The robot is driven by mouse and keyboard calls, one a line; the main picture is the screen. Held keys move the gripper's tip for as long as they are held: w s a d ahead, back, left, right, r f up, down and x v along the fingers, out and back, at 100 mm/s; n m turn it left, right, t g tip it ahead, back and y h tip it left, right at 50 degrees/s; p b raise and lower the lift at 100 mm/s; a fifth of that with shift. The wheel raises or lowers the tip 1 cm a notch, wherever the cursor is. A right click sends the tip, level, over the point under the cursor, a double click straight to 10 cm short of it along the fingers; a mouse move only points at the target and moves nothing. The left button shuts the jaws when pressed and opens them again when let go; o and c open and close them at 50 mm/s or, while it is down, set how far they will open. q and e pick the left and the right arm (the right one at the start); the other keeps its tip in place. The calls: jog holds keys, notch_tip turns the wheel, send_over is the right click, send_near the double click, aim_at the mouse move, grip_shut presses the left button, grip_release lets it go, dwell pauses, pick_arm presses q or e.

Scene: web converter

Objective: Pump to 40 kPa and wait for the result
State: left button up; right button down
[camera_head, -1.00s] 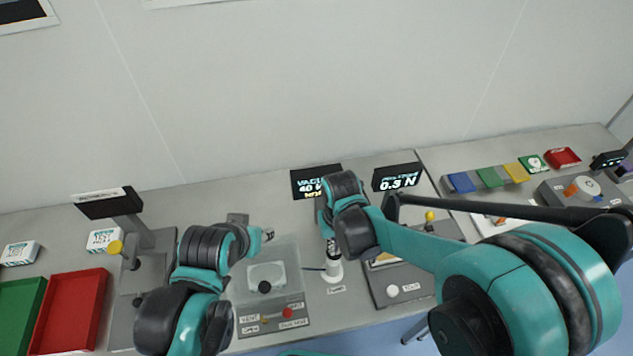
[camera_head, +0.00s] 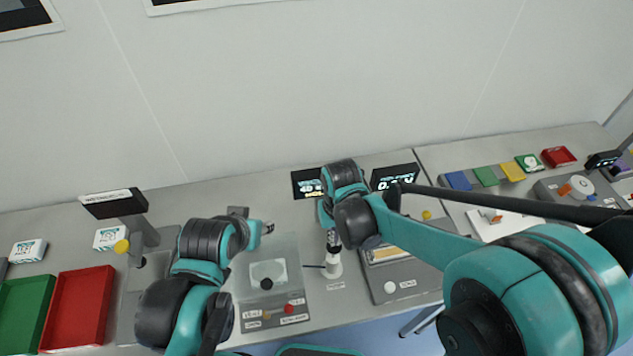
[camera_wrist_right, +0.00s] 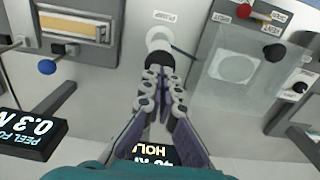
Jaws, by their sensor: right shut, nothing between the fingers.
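The pump (camera_head: 333,268), with a white base and dark upper part, stands on the bench; its white part shows in the right wrist view (camera_wrist_right: 158,40) beside the PUMP label. My right gripper (camera_head: 331,232) is shut and empty at the pump's top; in the right wrist view its fingertips (camera_wrist_right: 160,73) are by the pump, contact unclear. The vacuum display (camera_head: 307,185) is partly hidden by my right arm; in the right wrist view the display (camera_wrist_right: 158,155) reads 40 and "HOL", partly covered. The clear-lidded chamber (camera_head: 268,272) is left of the pump. My left gripper (camera_head: 267,228) is above its back edge.
A peel unit (camera_head: 390,290) with a white button and its display (camera_head: 394,177) stand right of the pump. Red (camera_head: 81,305) and green (camera_head: 22,305) trays lie far left. Vent and other knobs sit on the chamber's front.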

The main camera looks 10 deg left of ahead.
jog(key=shift+r, duration=0.1)
notch_tip(320, 180, up, 6)
jog(key=p, duration=0.4)
